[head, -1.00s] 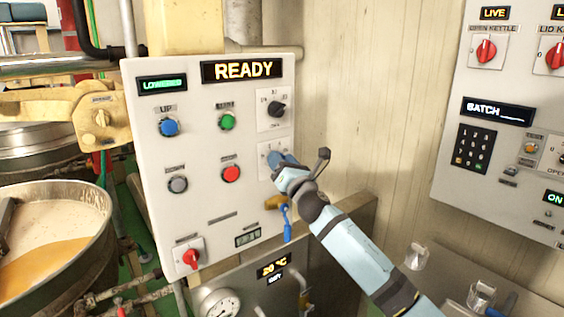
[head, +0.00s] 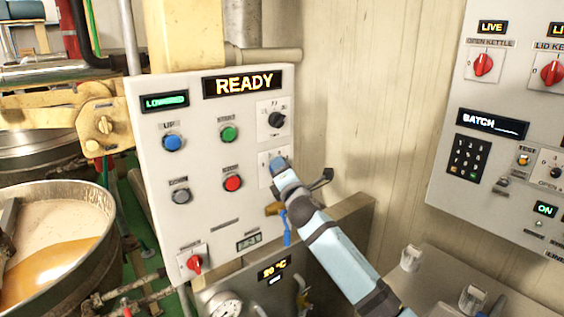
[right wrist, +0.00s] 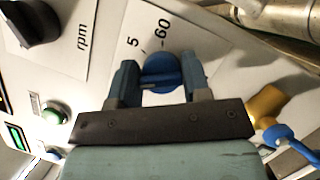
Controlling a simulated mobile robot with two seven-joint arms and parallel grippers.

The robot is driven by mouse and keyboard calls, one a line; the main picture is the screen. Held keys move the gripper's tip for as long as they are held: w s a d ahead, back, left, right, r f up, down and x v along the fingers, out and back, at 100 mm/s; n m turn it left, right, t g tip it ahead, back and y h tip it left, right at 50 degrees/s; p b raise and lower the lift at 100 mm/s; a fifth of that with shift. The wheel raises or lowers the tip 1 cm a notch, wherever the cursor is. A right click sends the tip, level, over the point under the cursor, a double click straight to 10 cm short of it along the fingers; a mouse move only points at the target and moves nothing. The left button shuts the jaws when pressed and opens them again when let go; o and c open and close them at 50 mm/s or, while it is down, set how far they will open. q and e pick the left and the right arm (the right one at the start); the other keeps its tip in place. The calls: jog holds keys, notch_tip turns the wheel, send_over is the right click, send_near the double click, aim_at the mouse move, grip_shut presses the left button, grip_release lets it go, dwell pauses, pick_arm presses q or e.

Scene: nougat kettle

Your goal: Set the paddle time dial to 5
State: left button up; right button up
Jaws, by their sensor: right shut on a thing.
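The paddle time dial (right wrist: 160,72) is a round blue knob with a raised grip bar on a white plate in the right wrist view. The printed marks "5" and "60" stand above it. The bar lies roughly level in that view, with a pale mark near its left end. My right gripper (right wrist: 160,85) is shut on the dial, one finger on each side. In the head view my right gripper (head: 277,163) is at the lower right plate of the white panel (head: 205,222) and hides most of the dial. My left gripper is not in view.
A black rpm knob (head: 277,120) sits just above. Green (head: 229,134) and red (head: 233,183) buttons are to the left. A valve with a blue handle (head: 287,232) hangs close below my gripper. A second control panel (head: 470,190) stands at the right.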

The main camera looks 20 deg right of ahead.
jog(key=m+g+p, duration=0.1)
jog(key=m+p, duration=0.3)
jog(key=m+g+h+p, duration=0.1)
jog(key=m+g+p, duration=0.1)
jog(key=m+p, duration=0.2)
jog(key=shift+r, duration=0.2)
jog(key=shift+m+p, duration=0.6)
jog(key=shift+p, duration=0.3)
jog(key=shift+f+m+g+p, duration=0.2)
jog(key=shift+m+g+p, duration=0.3)
jog(key=shift+m+p, duration=0.15)
jog(key=o, duration=0.7)
jog(key=shift+c, duration=0.2)
jog(key=shift+o, duration=1.3)
jog(key=shift+f, duration=0.1)
